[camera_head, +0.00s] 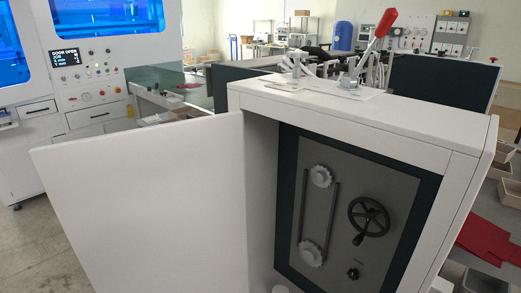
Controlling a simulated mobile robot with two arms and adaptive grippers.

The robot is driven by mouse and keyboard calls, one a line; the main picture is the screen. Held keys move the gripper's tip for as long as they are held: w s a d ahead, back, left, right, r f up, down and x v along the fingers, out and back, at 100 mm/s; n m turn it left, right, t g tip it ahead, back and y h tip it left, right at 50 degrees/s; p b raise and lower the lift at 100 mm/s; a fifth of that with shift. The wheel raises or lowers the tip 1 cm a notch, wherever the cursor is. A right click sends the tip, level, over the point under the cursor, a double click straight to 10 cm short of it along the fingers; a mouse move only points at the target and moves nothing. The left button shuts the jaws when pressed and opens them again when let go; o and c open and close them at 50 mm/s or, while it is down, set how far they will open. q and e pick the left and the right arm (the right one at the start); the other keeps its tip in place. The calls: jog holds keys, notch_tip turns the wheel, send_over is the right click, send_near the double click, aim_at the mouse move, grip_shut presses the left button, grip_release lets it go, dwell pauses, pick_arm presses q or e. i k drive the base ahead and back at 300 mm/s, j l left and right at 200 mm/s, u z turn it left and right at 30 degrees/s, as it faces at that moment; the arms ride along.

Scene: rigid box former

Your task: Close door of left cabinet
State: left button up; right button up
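The cabinet (350,122) is a white box with its open front facing me. Its white door (150,205) is hinged at the cabinet's left side and stands wide open, swung out to the left. Inside is a grey panel (340,215) with two toothed wheels joined by a belt, a black handwheel and a small knob. The lower edges of the door and cabinet are cut off by the frame. Neither of my grippers is in view.
A clamp with a red handle (378,38) stands on the cabinet top. A white machine with a display (66,57) stands at the back left. Open bins (510,190) and red sheets (485,238) lie at the right. Floor (45,250) is clear at lower left.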

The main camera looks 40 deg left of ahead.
aim_at(160, 208)
jog(key=j+z, duration=0.1)
jog(key=j, duration=0.55)
jog(key=k+j+z, duration=0.15)
jog(key=j, duration=0.55)
jog(key=k+j+z, duration=0.15)
jog(key=j, duration=0.35)
jog(key=k+j+z, duration=0.2)
jog(key=j, duration=0.25)
jog(key=k+j+z, duration=0.15)
jog(key=j, duration=0.3)
jog(key=k+j+z, duration=0.15)
jog(key=k+j, duration=0.15)
jog(key=j, duration=0.1)
